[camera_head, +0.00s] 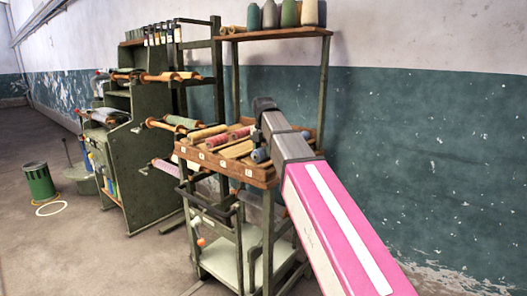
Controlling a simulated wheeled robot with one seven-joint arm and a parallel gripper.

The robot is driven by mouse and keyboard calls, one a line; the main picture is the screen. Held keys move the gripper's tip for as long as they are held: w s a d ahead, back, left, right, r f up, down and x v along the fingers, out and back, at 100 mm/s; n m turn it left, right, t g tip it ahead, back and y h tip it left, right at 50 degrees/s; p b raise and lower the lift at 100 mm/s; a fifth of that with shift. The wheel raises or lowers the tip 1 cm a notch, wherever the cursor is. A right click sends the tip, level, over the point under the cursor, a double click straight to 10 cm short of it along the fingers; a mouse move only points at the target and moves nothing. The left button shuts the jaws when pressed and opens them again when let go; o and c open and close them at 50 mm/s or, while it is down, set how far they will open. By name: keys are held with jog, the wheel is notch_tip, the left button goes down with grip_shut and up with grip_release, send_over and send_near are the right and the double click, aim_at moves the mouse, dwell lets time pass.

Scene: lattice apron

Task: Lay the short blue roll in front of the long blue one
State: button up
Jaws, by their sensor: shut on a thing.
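A blue-grey roll (259,155) lies in the right part of the wooden sorting tray (222,163), close to the left side of my arm. Only its end and a bit of its side show, so I cannot tell whether it is the long or the short one.
Red (240,133) and tan rolls (207,132) lie in the tray's other compartments. A shelf (272,33) with several cones stands above the tray. A green rack (140,150) is at left. A green bin (39,181) stands on the open floor.

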jog(key=shift+f, duration=0.35)
jog(key=o, duration=1)
jog(key=shift+r, duration=0.15)
notch_tip(320, 180, up, 13)
jog(key=shift+f, duration=0.15)
